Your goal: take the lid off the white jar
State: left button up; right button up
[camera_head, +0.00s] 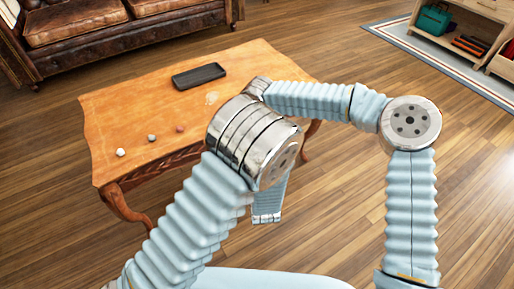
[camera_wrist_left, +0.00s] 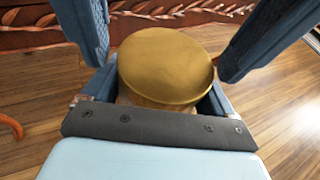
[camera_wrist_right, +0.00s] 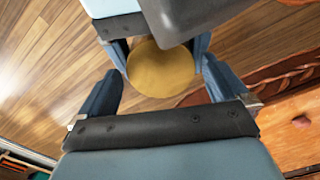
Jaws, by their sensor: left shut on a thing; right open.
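The round gold-brown lid (camera_wrist_left: 166,66) fills the middle of the left wrist view. It also shows from above in the right wrist view (camera_wrist_right: 160,70). Only a pale sliver of the jar (camera_wrist_left: 125,100) shows beneath it; the rest is hidden under the lid. My left gripper (camera_wrist_left: 160,92) is shut on the jar, its fingers on either side just below the lid. My right gripper (camera_wrist_right: 160,72) is open, its fingers apart on opposite sides of the lid; contact cannot be told. In the head view my arms hide the jar and lid.
A wooden table (camera_head: 110,115) stands ahead, with a black tray (camera_head: 199,76) and a few small lumps (camera_head: 151,137) on it. A brown leather sofa (camera_head: 85,35) is behind it. A shelf unit (camera_head: 480,22) stands at the far right. Wooden floor is clear at the right.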

jog(key=shift+c, duration=0.3)
jog(key=c, duration=1)
jog(key=o, duration=1.1)
jog(key=shift+r, duration=0.1)
jog(key=shift+c, duration=0.2)
